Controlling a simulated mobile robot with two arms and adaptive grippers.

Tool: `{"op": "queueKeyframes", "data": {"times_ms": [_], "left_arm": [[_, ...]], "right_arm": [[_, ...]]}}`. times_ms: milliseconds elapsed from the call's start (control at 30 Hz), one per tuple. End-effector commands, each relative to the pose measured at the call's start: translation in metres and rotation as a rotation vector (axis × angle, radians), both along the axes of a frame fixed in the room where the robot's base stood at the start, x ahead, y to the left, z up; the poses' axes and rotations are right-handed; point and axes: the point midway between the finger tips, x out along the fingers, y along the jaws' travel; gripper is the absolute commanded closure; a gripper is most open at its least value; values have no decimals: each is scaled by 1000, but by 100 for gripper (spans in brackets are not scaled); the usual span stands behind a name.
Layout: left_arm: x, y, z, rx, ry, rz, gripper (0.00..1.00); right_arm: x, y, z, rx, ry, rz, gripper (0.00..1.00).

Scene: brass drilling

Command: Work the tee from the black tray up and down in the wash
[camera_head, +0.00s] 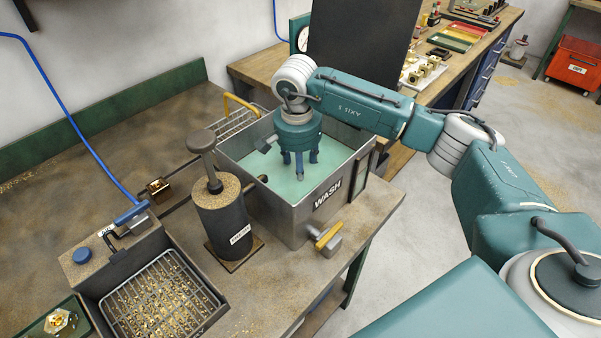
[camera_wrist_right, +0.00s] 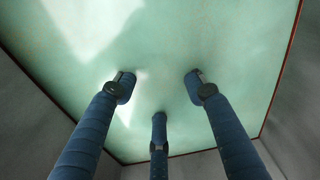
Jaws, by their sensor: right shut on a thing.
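The wash (camera_head: 268,205) is an open grey metal tank of pale green liquid (camera_head: 256,168), marked WASH, at the middle of the head view. My right gripper (camera_head: 299,170) points straight down inside it, its blue fingers reaching to the liquid. In the right wrist view the three fingers of the gripper (camera_wrist_right: 159,100) reach down to the green liquid (camera_wrist_right: 220,40), with their tips grouped around one spot. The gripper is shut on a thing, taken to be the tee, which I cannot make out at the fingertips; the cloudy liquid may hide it. My left gripper is out of view.
A dark cylinder with a plunger (camera_head: 226,220) stands left of the wash. A yellow-handled valve (camera_head: 328,237) juts from the tank's front. A wire rack (camera_head: 228,128) is behind. A mesh basket of brass chips (camera_head: 160,295) and a brass fitting (camera_head: 60,322) are at lower left.

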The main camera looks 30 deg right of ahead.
Motion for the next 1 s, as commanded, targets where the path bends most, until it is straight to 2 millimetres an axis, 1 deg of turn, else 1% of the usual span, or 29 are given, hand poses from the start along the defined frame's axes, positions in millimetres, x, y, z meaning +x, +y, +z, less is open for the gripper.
{"op": "queueKeyframes", "data": {"times_ms": [33, 67, 400, 567, 800, 1000], "left_arm": [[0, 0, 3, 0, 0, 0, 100], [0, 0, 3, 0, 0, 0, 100], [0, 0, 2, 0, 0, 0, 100], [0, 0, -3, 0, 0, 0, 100], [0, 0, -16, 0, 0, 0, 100], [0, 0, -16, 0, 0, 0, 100]], "right_arm": [[1, 0, 6, 0, -2, 0, 100], [1, 0, 6, 0, -2, 0, 100], [0, 0, 5, 0, -2, 0, 100], [0, 0, -1, 1, -2, 0, 100], [1, 0, -17, 2, -3, -1, 100], [1, 0, -18, 2, -3, -1, 100]]}}
